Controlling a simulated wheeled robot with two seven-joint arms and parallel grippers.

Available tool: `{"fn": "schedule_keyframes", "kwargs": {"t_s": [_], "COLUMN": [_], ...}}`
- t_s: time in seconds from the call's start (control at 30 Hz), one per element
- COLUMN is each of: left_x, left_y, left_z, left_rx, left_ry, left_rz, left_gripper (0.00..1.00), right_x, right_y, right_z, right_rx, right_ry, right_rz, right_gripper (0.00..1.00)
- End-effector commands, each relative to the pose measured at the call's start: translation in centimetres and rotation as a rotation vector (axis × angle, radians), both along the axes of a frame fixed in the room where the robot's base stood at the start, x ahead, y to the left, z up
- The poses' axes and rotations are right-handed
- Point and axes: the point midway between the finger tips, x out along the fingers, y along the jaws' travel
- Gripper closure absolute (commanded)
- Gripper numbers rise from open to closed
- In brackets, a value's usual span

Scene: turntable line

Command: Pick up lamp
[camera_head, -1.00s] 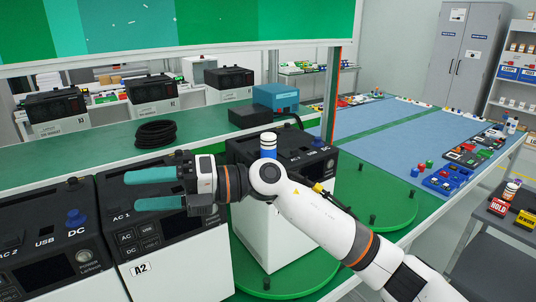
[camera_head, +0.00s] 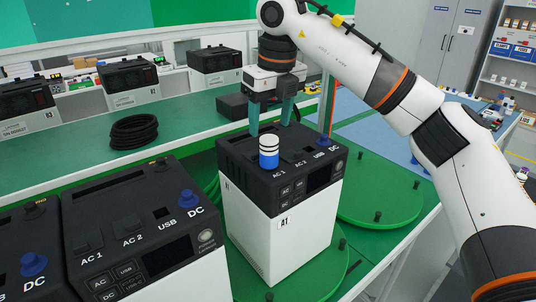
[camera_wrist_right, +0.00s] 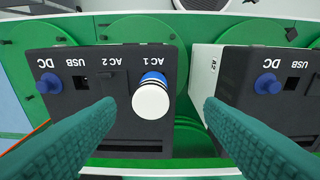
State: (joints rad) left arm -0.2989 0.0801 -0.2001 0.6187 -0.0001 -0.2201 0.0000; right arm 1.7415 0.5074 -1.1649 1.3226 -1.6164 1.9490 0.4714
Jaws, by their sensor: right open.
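The lamp (camera_head: 268,153) is a short upright cylinder with blue and white bands. It stands on the black top of the power unit A1 (camera_head: 258,198), at the AC 1 socket. My right gripper (camera_head: 271,119) points down over this unit, behind the lamp in the head view. Its two teal fingers are spread and empty. In the right wrist view the white top of the lamp (camera_wrist_right: 151,101) shows in the gap between the fingers, apart from both. My left gripper is not in view.
A neighbouring unit (camera_head: 145,235) with a blue DC knob stands to the left. Green turntables (camera_head: 385,195) lie beneath and to the right. A coiled black cable (camera_head: 134,131) and a dark box (camera_head: 232,106) sit on the green shelf behind.

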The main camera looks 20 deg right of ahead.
Motion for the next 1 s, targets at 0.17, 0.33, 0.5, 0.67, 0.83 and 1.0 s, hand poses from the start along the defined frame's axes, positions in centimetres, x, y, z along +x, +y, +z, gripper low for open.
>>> {"fn": "schedule_keyframes", "kwargs": {"t_s": [0.17,0.33,0.5,0.67,0.83,1.0], "left_x": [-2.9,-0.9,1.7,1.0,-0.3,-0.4], "left_y": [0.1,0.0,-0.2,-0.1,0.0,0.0], "left_z": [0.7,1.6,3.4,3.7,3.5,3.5], "left_rx": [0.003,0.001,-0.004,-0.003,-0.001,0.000], "left_ry": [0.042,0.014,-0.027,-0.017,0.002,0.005], "left_rz": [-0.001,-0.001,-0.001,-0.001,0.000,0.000], "left_gripper": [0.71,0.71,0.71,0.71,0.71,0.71], "right_x": [0.4,0.7,1.4,1.6,1.6,1.6], "right_y": [0.1,0.0,-0.3,-0.2,-0.2,-0.2], "right_z": [-2.1,-3.2,-5.7,-7.3,-7.6,-7.6], "right_rx": [0.001,0.001,0.001,0.002,0.002,0.003], "right_ry": [0.001,0.003,0.004,0.002,0.000,0.000], "right_rz": [0.000,0.000,0.002,0.002,0.002,0.002], "right_gripper": [0.37,0.37,0.37,0.37,0.37,0.54]}}
